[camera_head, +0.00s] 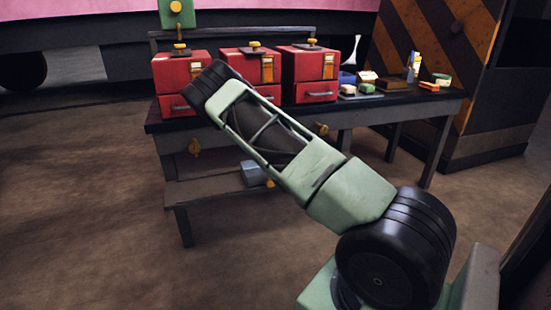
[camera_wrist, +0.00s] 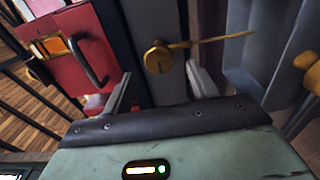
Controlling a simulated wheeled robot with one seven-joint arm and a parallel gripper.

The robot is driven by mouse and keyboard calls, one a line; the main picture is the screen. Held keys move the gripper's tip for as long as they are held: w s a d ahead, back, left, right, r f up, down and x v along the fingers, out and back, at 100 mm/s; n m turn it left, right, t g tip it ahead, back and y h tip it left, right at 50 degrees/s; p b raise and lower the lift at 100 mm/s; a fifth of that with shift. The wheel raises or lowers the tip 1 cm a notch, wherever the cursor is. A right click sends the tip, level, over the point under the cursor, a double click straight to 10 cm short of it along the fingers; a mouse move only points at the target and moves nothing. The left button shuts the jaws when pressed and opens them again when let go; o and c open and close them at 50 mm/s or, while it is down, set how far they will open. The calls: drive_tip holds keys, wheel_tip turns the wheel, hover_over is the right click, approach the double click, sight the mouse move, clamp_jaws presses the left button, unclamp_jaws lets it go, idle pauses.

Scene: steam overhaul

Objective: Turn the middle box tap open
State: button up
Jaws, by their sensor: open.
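Three red boxes stand in a row on the bench in the head view, each with a brass tap on top. The middle box (camera_head: 266,70) is partly hidden behind my arm; its tap (camera_head: 256,46) shows above it. My gripper (camera_wrist: 158,86) is open in the wrist view, and I cannot make it out in the head view. A brass tap with a long thin lever (camera_wrist: 158,58) appears between and just beyond its fingertips, the lever pointing right. I cannot tell which tap this is or whether a finger touches it. A red box with a dark handle (camera_wrist: 75,50) is at left.
The dark bench (camera_head: 388,108) holds small blocks and bottles at right. Brass fittings (camera_head: 321,129) hang at its front. A striped pillar (camera_head: 425,60) stands back right. Open floor lies in front.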

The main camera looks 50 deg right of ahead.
drive_tip(key=p+v, duration=0.2)
drive_tip(key=v, duration=1.2)
drive_tip(key=shift+s, duration=0.3)
